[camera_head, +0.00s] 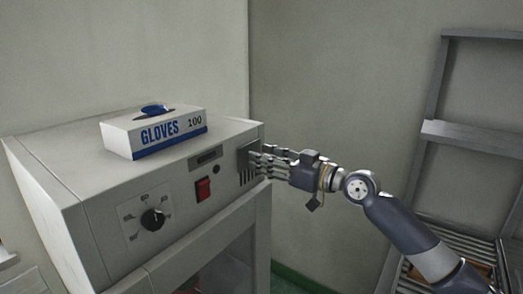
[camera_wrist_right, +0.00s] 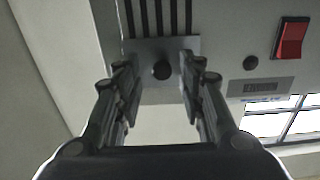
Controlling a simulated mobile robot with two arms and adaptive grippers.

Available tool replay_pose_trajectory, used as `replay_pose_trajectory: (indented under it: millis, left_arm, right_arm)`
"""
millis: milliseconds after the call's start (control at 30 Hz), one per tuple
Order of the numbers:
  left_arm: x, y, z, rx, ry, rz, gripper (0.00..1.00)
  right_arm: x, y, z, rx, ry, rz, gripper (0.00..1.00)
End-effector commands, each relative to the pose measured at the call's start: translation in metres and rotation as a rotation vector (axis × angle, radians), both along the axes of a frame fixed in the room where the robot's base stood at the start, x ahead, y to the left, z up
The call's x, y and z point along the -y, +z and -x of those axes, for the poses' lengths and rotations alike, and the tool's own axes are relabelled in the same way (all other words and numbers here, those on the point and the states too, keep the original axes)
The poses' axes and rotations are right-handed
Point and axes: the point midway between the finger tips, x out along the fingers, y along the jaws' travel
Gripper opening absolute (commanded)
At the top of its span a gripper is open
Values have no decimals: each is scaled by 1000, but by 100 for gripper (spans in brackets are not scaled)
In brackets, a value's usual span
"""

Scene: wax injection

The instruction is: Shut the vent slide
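The vent slide (camera_head: 243,155) is a small grey plate on the right end of the machine's front panel. In the right wrist view the slide (camera_wrist_right: 148,46) carries a round dark knob (camera_wrist_right: 161,70). Several dark vent slots (camera_head: 247,176) show uncovered below the plate in the head view; the slots (camera_wrist_right: 158,17) are above it in the wrist view. My right gripper (camera_head: 262,160) is at the slide. In the wrist view its fingers (camera_wrist_right: 160,82) are open, one on each side of the knob, with visible gaps. My left gripper is out of view.
A glove box (camera_head: 155,132) sits on top of the machine (camera_head: 60,165). A red switch (camera_head: 203,189) and a black dial (camera_head: 153,219) are on the same panel, left of the vent. A grey metal rack (camera_head: 470,135) stands at the right. The wall is close behind.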

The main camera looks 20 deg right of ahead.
Motion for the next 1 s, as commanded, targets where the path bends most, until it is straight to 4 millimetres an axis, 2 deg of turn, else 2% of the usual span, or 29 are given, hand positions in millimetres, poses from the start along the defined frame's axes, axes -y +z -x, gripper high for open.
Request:
replay_pose_trajectory:
  millis: [133,433,467,600,867,1000]
  left_arm:
    - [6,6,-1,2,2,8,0]
    - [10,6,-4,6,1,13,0]
    - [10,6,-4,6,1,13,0]
    - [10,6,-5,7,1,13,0]
    - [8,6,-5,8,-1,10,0]
    - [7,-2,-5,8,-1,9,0]
  right_arm:
    - [-8,1,-9,1,1,1,36]
    - [-9,-1,-11,0,1,1,36]
    - [-9,-1,-11,0,1,1,32]
    - [-9,-1,-11,0,1,1,0]
    - [-9,-1,-11,1,0,1,0]
    - [-9,-8,-11,0,1,0,0]
